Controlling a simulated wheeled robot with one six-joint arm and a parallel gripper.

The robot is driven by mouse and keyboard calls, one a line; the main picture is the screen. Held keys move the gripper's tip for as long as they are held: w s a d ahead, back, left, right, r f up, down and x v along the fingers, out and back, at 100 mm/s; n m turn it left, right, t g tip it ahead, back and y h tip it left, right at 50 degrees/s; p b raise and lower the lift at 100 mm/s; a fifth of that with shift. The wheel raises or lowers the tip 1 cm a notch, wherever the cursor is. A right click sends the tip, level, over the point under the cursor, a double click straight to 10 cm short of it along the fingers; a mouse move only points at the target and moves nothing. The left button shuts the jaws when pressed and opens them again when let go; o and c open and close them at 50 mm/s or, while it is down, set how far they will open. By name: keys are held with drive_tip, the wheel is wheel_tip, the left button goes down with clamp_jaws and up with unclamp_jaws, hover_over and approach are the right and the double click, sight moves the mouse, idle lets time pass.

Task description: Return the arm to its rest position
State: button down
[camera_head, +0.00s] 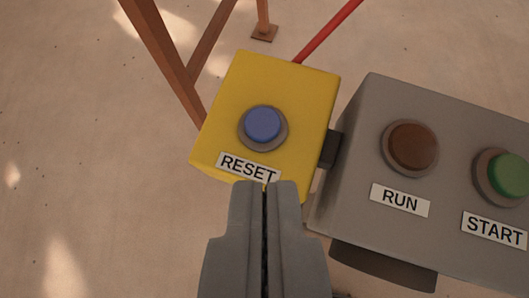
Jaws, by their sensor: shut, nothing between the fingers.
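My gripper (264,186) is shut and empty, in the lower middle of the view. Its fingertips overlap the lower edge of a yellow box (305,92), just below the RESET label (248,168). I cannot tell whether the fingertips touch the box. The box carries a round blue button (263,124) in a grey-brown ring, and the button lies in clear view above the fingertips.
A grey box (365,110) stands close on the right, with a brown RUN button (410,146) and a green START button (508,174). An orange-brown frame leg (160,50) and a red bar (328,31) rise behind. Bare floor (90,180) lies on the left.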

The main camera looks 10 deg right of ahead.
drive_tip(key=s+d+f+n+t+y, duration=0.1)
drive_tip(key=s+t, duration=0.3)
drive_tip(key=s, duration=1)
drive_tip(key=s+d+f+n+t+y, duration=0.1)
drive_tip(key=s+t, duration=0.3)
drive_tip(key=s, duration=1.1)
drive_tip(key=shift+f+n+y, duration=0.3)
drive_tip(key=shift+f+n, duration=0.3)
drive_tip(key=shift+n, duration=0.3)
